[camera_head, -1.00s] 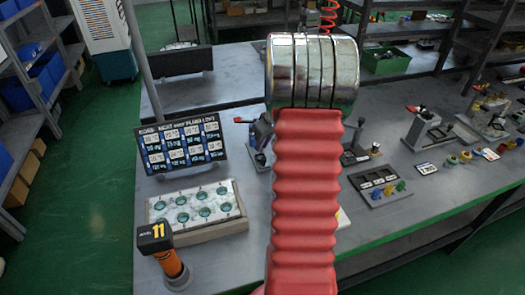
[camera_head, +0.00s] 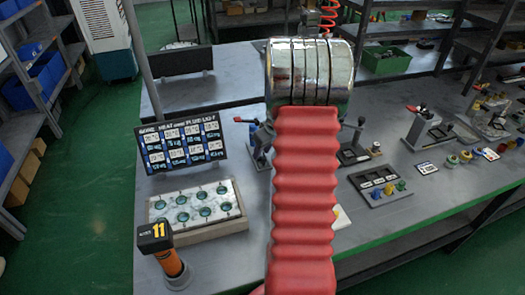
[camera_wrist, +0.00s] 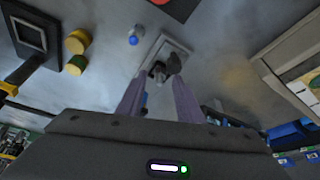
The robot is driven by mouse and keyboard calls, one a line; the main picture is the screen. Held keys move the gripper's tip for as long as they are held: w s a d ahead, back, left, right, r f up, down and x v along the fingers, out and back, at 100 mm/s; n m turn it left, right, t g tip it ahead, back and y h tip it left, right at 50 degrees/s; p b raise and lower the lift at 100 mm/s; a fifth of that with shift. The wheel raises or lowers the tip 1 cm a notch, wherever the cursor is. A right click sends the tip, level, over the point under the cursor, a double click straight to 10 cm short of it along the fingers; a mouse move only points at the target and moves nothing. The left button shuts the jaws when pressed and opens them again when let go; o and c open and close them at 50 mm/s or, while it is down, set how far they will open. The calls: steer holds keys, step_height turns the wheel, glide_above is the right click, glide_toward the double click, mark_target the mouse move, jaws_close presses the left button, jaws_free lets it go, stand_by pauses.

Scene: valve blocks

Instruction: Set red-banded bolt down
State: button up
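My gripper (camera_wrist: 160,80) shows in the wrist view as two purple-grey fingers with a gap between them. A dark grey piece (camera_wrist: 173,63) lies between or just beyond the fingertips, over a pale grey rectangular plate (camera_wrist: 178,48). I cannot tell whether the fingers touch this piece. No red band shows on it, so I cannot identify the red-banded bolt in either view. In the head view my red arm sleeve and shiny metal joint hide the gripper and the bench directly behind them.
A white tray with teal round sockets (camera_head: 240,222), a printed sign board (camera_head: 140,160) and an orange tool marked 11 (camera_head: 172,262) stand left. A black plate with coloured knobs (camera_head: 366,190) and a red-handled clamp (camera_head: 418,130) stand right. A small blue knob (camera_wrist: 134,40) lies near my fingers.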

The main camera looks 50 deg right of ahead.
steer(key=shift+r, duration=0.1)
steer(key=v, duration=1.2)
stand_by(0.7)
steer(key=a+r, duration=0.5)
steer(key=a, duration=0.7)
steer(key=a+r, duration=0.4)
steer(key=a, duration=0.8)
steer(key=s+a+r+n+t, duration=0.1)
steer(key=s+a, duration=1.2)
steer(key=a, duration=0.3)
steer(key=shift+a+r, duration=0.2)
